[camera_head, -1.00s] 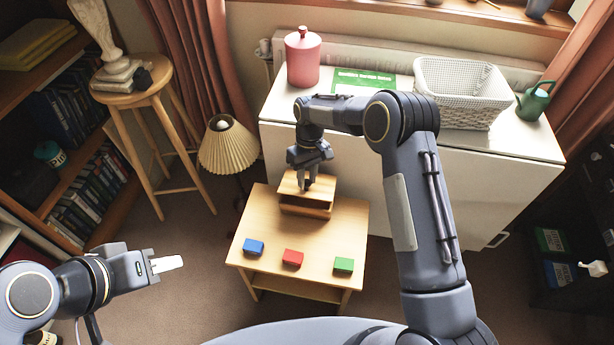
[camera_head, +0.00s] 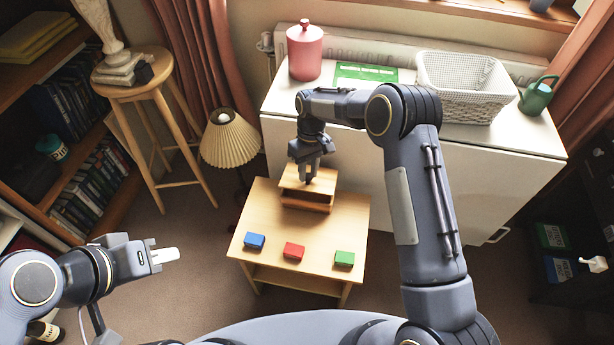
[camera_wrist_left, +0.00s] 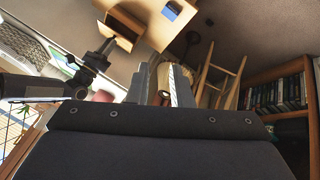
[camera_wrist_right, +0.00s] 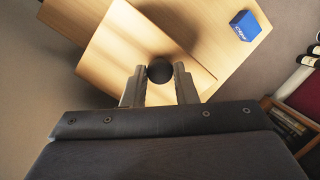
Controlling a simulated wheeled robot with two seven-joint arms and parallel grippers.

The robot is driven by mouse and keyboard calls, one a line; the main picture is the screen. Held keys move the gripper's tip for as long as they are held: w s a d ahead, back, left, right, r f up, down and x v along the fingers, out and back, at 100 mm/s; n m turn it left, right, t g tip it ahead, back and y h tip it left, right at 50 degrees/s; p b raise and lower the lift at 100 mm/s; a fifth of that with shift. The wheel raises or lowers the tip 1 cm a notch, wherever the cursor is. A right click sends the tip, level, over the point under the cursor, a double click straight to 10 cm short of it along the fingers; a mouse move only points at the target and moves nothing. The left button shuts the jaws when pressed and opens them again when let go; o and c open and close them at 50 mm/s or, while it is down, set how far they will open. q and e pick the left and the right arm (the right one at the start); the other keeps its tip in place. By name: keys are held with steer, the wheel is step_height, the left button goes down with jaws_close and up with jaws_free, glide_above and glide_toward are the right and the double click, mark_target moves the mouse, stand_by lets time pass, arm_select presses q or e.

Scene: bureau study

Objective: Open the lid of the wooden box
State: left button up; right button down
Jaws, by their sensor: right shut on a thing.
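The wooden box (camera_head: 306,205) stands at the back of a small wooden table. Its pale lid (camera_head: 326,184) covers the top, and a dark line shows between lid and box front; I cannot tell how far the lid is raised. My right gripper (camera_head: 309,181) points down over the lid. In the right wrist view its fingers (camera_wrist_right: 159,80) are shut on a round black knob (camera_wrist_right: 160,68) on the lid (camera_wrist_right: 128,52). My left gripper (camera_head: 166,257) is empty, left of the table, with a gap between its fingers (camera_wrist_left: 164,80).
The small table (camera_head: 262,205) bears blue (camera_head: 254,241), red (camera_head: 294,251) and green (camera_head: 344,258) blocks at its front. A white cabinet (camera_head: 420,165) stands close behind. A lamp (camera_head: 230,140) and stool (camera_head: 135,92) stand to the left. Floor is clear between left gripper and table.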

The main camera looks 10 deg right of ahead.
arm_select(q)
steer(key=w+n, duration=0.1)
steer(key=w, duration=0.2)
steer(key=w+f+n, duration=0.1)
steer(key=w, duration=0.2)
steer(key=w+f+y, duration=0.1)
steer(key=w, duration=0.2)
steer(key=shift+a+n+t, duration=0.3)
steer(key=shift+n+t, duration=0.1)
jaws_close()
steer(key=w+d+f+n+t+h, duration=0.1)
steer(key=w+d+f+n, duration=0.3)
steer(key=w, duration=0.4)
steer(key=w+d+f+n+t+h, duration=0.1)
steer(key=w+d+f+n+t, duration=0.1)
steer(key=w+d+f, duration=0.35)
steer(key=n+t+h, duration=0.3)
steer(key=n+t, duration=0.2)
steer(key=n, duration=0.8)
glide_toward(310, 173)
step_height(310, 173, down, 3)
steer(key=a, duration=0.3)
steer(key=s+d+f+n+t+y, duration=0.25)
steer(key=s+n, duration=0.35)
steer(key=n, duration=0.3)
steer(key=x, duration=0.9)
steer(key=shift+w+f, duration=0.35)
